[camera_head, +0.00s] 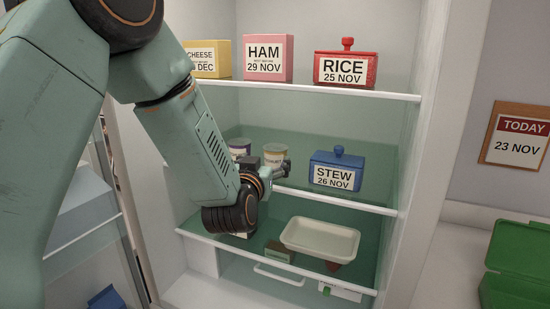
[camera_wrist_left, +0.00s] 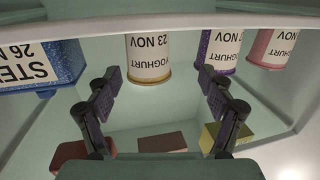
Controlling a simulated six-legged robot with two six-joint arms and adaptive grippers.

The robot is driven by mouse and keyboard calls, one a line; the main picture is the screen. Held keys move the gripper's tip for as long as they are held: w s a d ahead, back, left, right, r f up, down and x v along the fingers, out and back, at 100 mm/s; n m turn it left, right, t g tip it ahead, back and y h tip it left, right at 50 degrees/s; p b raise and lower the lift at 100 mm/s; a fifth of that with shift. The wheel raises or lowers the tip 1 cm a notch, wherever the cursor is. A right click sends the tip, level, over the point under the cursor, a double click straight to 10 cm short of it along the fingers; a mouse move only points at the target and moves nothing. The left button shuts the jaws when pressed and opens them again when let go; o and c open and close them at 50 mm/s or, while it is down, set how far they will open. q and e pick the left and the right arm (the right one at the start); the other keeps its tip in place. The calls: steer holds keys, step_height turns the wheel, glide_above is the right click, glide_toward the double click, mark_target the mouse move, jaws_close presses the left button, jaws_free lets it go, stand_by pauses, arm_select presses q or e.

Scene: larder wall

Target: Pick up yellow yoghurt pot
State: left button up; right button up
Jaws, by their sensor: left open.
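The yellow yoghurt pot (camera_head: 275,155) stands on the middle shelf, partly behind my left gripper. In the left wrist view, which shows labels upside down, the pot (camera_wrist_left: 149,58) has a yellow rim and a label reading YOGHURT 23 NOV. My left gripper (camera_head: 281,169) is open and empty in front of it. In the wrist view the pot appears between the two fingers (camera_wrist_left: 160,80), closer to the left one. I cannot tell whether the fingers reach around it. My right gripper is not in view.
A purple yoghurt pot (camera_head: 239,147) stands close beside it; a pink one (camera_wrist_left: 272,47) shows in the wrist view. The blue STEW box (camera_head: 337,170) is to the right. The upper shelf (camera_head: 300,87) holds boxes. A white tray (camera_head: 320,238) is below.

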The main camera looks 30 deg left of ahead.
mark_target(273, 158)
arm_select(q)
steer(key=w, duration=0.2)
steer(key=w+d+p, duration=0.1)
steer(key=w, duration=0.1)
steer(key=shift+w, duration=0.2)
steer(key=shift+w+a, duration=0.1)
steer(key=shift+w, duration=0.3)
steer(key=shift+w+a, duration=0.1)
steer(key=shift+a, duration=0.45)
steer(key=shift+w+d, duration=0.2)
steer(key=shift+d, duration=0.25)
steer(key=c, duration=0.4)
steer(key=shift+s+a, duration=0.3)
steer(key=shift+a, duration=0.1)
steer(key=c, duration=0.6)
steer(key=shift+w+d, duration=0.15)
steer(key=c, duration=0.3)
steer(key=shift+w+d, duration=0.15)
steer(key=shift+c, duration=0.3)
